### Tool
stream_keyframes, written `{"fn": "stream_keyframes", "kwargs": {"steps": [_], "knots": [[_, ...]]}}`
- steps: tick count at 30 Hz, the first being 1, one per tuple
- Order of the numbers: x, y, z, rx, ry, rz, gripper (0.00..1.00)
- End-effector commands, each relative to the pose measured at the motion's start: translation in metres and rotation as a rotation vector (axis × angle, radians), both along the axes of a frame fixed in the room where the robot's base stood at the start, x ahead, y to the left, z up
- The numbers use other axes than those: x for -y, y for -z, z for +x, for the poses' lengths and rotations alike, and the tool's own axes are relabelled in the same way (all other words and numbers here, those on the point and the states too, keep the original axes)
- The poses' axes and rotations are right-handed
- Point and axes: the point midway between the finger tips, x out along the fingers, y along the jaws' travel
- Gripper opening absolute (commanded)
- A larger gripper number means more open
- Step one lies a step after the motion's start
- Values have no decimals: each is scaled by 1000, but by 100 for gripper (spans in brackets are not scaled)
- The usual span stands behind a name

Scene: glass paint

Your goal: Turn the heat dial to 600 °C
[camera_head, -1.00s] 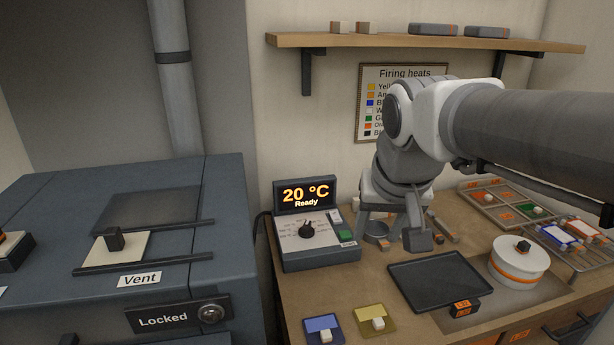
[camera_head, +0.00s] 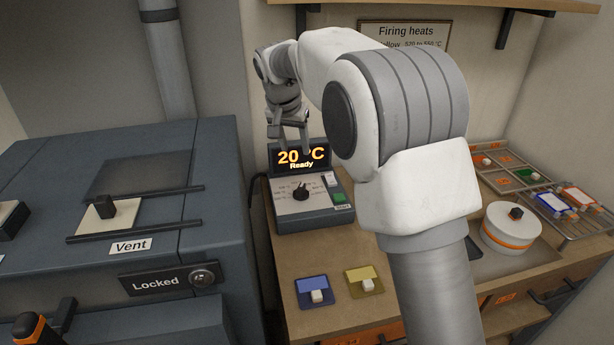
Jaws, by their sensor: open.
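The heat controller (camera_head: 313,217) is a dark box with a pale face at the back left of the bench. Its display (camera_head: 287,157) reads 20 °C and Ready, partly covered by a finger of my gripper. The black heat dial (camera_head: 300,192) sits in the middle of the face, with small temperature marks around it too fine to read. My gripper (camera_head: 289,142) is open and empty, pointing down in front of the display, above and behind the dial and apart from it.
A green button (camera_head: 340,197) and a pale switch (camera_head: 330,179) sit right of the dial. The kiln (camera_head: 100,270) with a Locked label stands left. Blue (camera_head: 311,285) and yellow (camera_head: 364,274) cards lie in front. My arm hides the bench's middle. A white pot (camera_head: 510,232) stands right.

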Motion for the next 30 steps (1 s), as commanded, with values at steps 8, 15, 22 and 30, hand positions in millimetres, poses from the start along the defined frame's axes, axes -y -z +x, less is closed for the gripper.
{"fn": "stream_keyframes", "kwargs": {"steps": [8, 15, 22, 30], "knots": [[-11, 18, 11, 1, 8, -5, 52], [-6, 58, 27, -2, 8, -6, 52], [-2, 105, 46, -3, 8, -6, 52], [3, 151, 65, 0, 8, -3, 52]]}}
